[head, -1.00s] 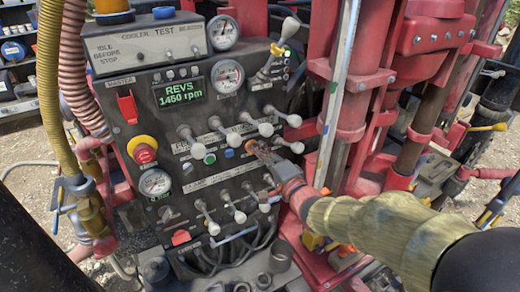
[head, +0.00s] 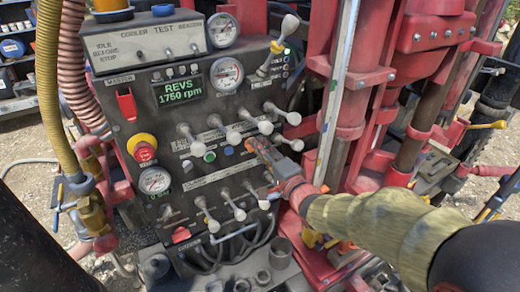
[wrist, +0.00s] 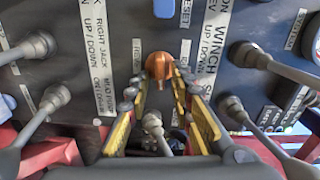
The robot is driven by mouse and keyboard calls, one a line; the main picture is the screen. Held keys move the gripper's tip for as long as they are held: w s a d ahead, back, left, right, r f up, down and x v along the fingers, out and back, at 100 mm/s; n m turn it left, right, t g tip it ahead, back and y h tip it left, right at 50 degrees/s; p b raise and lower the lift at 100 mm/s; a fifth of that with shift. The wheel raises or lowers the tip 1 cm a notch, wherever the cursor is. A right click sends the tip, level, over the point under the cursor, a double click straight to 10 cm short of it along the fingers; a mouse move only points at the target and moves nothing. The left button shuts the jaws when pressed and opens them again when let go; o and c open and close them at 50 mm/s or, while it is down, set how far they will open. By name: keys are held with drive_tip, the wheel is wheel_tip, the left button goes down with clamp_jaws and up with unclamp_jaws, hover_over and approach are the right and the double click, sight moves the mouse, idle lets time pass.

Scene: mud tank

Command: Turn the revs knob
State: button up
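The control panel's green display (head: 180,90) reads REVS 1750 rpm in the head view. The orange revs knob (wrist: 159,65) shows in the wrist view, at the far end of my two fingers. My gripper (wrist: 159,80) has its fingertips closed in on either side of this knob, and its yellow-edged fingers spread apart towards the wrist. In the head view my gripper (head: 254,146) reaches the panel from the right, below the upper row of levers, and hides the knob there.
Several levers with pale ball ends (head: 233,136) stand out close above my gripper, and more levers (head: 240,213) stand below it. A red emergency button (head: 145,153) is at the left of the panel. Red machine columns (head: 350,120) stand at the right.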

drive_tip(key=shift+o, duration=0.2)
drive_tip(key=v, duration=1.2)
idle(0.4)
